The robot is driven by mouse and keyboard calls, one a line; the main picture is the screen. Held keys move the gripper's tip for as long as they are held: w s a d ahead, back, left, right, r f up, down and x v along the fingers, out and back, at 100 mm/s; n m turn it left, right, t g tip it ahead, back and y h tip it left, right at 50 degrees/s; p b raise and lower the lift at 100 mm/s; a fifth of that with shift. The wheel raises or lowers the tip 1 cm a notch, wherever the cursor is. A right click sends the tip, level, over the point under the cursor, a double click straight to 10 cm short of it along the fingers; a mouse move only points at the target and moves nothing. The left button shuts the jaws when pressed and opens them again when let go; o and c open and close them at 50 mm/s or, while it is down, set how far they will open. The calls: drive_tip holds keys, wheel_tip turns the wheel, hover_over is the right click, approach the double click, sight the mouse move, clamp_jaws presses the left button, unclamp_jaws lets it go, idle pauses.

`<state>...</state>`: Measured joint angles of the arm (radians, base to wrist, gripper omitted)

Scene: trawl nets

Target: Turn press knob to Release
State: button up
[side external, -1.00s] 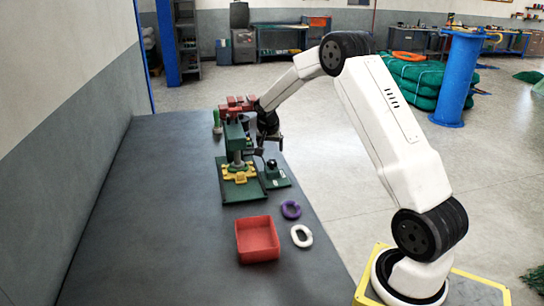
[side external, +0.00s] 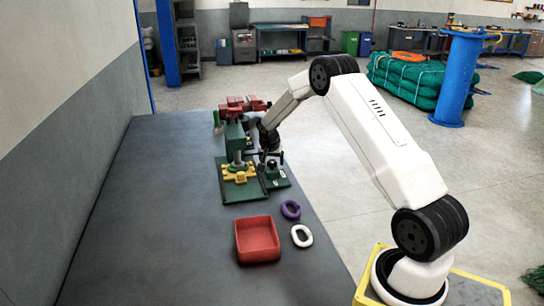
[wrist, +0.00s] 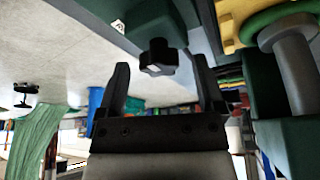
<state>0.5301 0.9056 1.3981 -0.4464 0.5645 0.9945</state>
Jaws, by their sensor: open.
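The press knob (side external: 272,163) is black and lobed, and sits on a small green base (side external: 277,181) beside the green press (side external: 235,143). In the wrist view the knob (wrist: 158,56) shows a pale mark and lies between my two fingers in the picture, a little beyond their tips. My gripper (wrist: 163,72) is open with nothing held. In the side view my gripper (side external: 270,155) is right at the knob, from the far side. I cannot tell if a finger touches it. Any Release label is not readable.
A yellow fixture (side external: 240,173) sits under the press, close to the knob. A red vise (side external: 243,104) stands behind. A red tray (side external: 258,239), a purple ring (side external: 284,210) and a white ring (side external: 294,237) lie nearer. The table's left side is clear.

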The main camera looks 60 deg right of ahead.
clamp_jaws()
idle(0.3)
drive_tip(key=shift+n+t, duration=0.3)
drive_tip(key=shift+n, duration=0.4)
drive_tip(key=shift+s+d+n+t+y, duration=0.1)
drive_tip(key=shift+n+t+y, duration=0.4)
drive_tip(key=shift+n, duration=1.2)
drive_tip(key=shift+s+d+n+t+y, duration=0.1)
drive_tip(key=shift+n+t+y, duration=0.2)
drive_tip(key=shift+n, duration=0.8)
drive_tip(key=shift+d+n+t+y, duration=0.1)
drive_tip(key=shift+n+t+y, duration=0.15)
drive_tip(key=shift+n, duration=0.85)
drive_tip(key=shift+n+y, duration=0.95)
drive_tip(key=shift+n, duration=1.25)
drive_tip(key=shift+d+n+y, duration=0.15)
drive_tip(key=shift+n+y, duration=0.75)
drive_tip(key=shift+n, duration=1.4)
